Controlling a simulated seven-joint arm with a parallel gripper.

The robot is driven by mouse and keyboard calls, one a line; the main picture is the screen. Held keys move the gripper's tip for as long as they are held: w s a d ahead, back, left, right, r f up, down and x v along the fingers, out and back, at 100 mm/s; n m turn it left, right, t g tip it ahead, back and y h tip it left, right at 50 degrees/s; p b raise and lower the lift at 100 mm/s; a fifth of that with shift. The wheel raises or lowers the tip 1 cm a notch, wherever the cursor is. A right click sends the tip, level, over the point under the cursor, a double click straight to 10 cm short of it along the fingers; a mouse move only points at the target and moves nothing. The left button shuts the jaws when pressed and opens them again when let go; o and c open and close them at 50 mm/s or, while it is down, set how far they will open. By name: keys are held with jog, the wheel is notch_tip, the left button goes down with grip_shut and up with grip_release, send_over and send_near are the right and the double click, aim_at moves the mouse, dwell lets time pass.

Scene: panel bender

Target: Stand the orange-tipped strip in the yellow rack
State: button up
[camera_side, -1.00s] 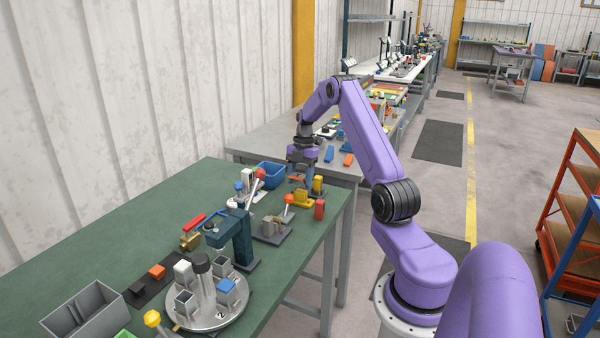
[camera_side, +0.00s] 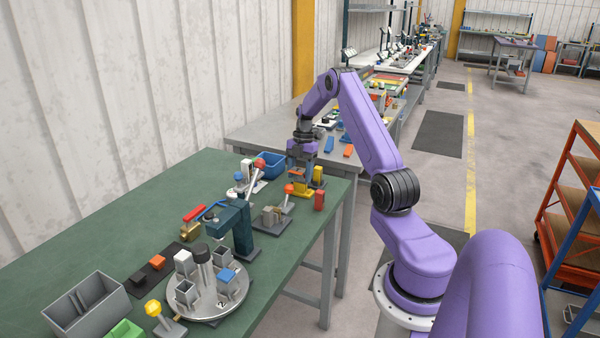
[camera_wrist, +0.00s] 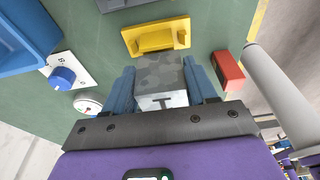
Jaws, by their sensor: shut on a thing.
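My gripper (camera_wrist: 162,88) has its blue fingers shut on a flat grey mottled piece (camera_wrist: 162,72), which appears to be the strip. No orange tip shows clearly on it in the wrist view. The yellow rack (camera_wrist: 157,38) lies just beyond the held piece there. In the side view my gripper (camera_side: 302,178) points down right over the yellow rack (camera_side: 302,193), close to it. The strip is too small and covered to make out in the side view. I cannot tell whether it touches the rack.
A red block (camera_wrist: 229,70) stands right of the rack. A blue bin (camera_side: 270,165) is behind left. An orange-knobbed lever fixture (camera_side: 272,216) stands in front left. A teal press (camera_side: 236,228) and a round turntable (camera_side: 208,300) are nearer. Green tabletop is free at back left.

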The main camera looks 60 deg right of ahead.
aim_at(299, 168)
jog(key=shift+d+x, duration=0.15)
jog(key=shift+x, duration=0.55)
jog(key=shift+d+x, duration=0.15)
jog(key=shift+x, duration=0.55)
jog(key=o, duration=1.2)
jog(key=shift+f, duration=0.1)
jog(key=shift+a+v, duration=0.3)
jog(key=shift+v, duration=1.15)
jog(key=shift+a+v, duration=0.3)
jog(key=shift+v, duration=1.2)
jog(key=shift+a+v, duration=0.3)
jog(key=shift+v, duration=1.15)
jog(key=shift+r, duration=0.25)
